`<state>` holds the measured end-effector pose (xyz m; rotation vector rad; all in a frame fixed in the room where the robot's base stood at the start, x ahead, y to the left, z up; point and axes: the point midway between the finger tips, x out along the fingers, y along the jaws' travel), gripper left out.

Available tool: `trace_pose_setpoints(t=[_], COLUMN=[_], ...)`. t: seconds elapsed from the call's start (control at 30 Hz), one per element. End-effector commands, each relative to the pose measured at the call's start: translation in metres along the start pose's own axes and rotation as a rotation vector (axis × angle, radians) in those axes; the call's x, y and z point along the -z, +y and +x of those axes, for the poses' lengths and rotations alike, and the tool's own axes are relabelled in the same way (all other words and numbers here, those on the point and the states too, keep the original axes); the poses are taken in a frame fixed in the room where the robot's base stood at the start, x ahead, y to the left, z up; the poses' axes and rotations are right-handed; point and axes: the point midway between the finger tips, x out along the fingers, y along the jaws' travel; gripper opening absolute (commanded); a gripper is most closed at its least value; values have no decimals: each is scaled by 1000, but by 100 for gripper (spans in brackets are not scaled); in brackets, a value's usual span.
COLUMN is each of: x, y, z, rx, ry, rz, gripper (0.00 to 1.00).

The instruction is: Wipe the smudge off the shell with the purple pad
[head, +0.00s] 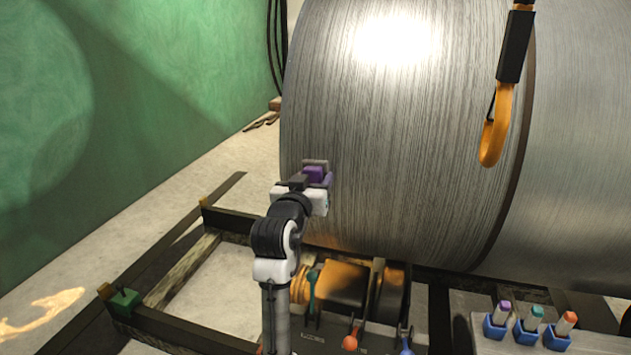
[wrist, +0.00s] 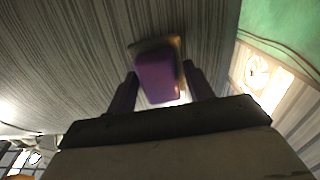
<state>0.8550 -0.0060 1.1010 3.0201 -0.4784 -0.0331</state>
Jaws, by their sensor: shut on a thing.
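The shell (head: 410,150) is a large grey brushed-metal cylinder that fills the middle and right of the head view. My gripper (head: 312,182) is at its lower left side. It is shut on the purple pad (head: 314,173), which also shows between the two fingers in the wrist view (wrist: 155,78). The pad has a dark, flat base at its far end, facing the shell. The base is at or very close to the shell surface (wrist: 60,60); I cannot tell whether it touches. I cannot make out the smudge in either view; the pad or gripper may hide it.
An orange hook (head: 496,125) hangs in front of the shell at the right. Below are an orange motor (head: 343,284), coloured levers (head: 351,338) and several markers in blue holders (head: 530,325). A dark frame (head: 170,325) crosses the floor. A green wall (head: 130,100) stands left.

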Motion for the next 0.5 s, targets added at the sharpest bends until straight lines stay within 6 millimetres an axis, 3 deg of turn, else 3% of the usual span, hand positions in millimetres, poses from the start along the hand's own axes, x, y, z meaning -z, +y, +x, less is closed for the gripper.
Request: trace_pose_setpoints(t=[0.17, 0.5], x=[-1, -1], y=[-1, -1], z=[-8, -43], rx=[3, 2], ry=[-1, -1], rz=[-1, -1], gripper=[34, 34])
